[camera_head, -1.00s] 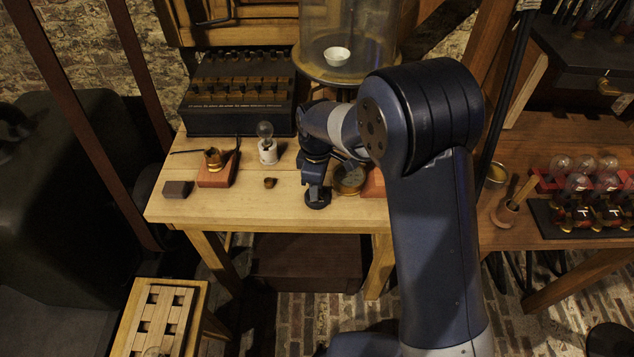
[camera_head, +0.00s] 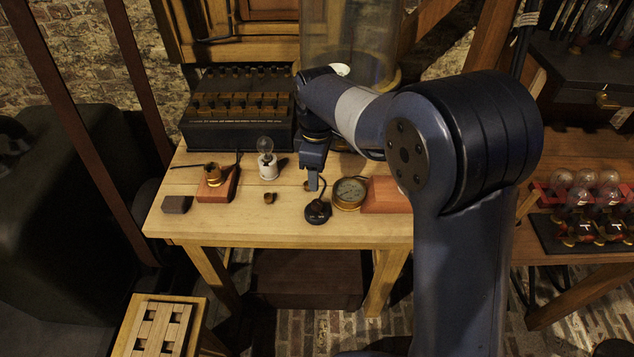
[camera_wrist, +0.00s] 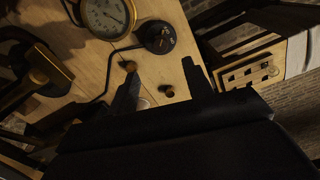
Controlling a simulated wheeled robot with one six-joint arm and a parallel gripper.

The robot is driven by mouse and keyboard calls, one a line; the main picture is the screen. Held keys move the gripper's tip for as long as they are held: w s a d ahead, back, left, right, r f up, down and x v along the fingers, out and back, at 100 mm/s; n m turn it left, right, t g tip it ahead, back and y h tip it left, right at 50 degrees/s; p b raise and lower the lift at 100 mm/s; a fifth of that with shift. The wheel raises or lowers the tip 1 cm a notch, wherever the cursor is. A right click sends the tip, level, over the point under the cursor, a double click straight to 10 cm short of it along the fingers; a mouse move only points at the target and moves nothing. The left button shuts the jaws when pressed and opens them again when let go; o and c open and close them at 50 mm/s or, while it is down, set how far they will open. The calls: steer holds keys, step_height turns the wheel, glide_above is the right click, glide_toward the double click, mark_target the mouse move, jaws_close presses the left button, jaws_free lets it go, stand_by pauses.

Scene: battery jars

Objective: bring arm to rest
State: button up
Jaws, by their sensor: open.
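My gripper (camera_head: 313,183) hangs over the middle of the wooden table, its jaws seen edge-on in the head view. In the wrist view my gripper (camera_wrist: 160,82) shows two dark fingers spread apart with nothing held between them. Beneath and around it are a black round piece with a cord (camera_head: 317,211), a brass dial gauge (camera_head: 350,193) and a small brass cap (camera_head: 269,198). The black piece also shows in the wrist view (camera_wrist: 158,37), with the gauge (camera_wrist: 106,16) beside it. I cannot tell the exact height of the jaws above the table.
The table (camera_head: 215,230) holds a battery box (camera_head: 238,125), a bulb on a white holder (camera_head: 267,162), a red-brown block with a brass socket (camera_head: 216,184), a dark block (camera_head: 177,204) and a reddish block (camera_head: 385,196). A glass jar (camera_head: 350,40) stands behind. Bulb racks (camera_head: 590,200) are at right.

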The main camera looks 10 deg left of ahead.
mark_target(317, 202)
steer(key=shift+r, duration=0.3)
step_height(317, 202, down, 11)
steer(key=shift+r+p, duration=0.15)
steer(key=shift+p, duration=0.2)
stand_by(0.4)
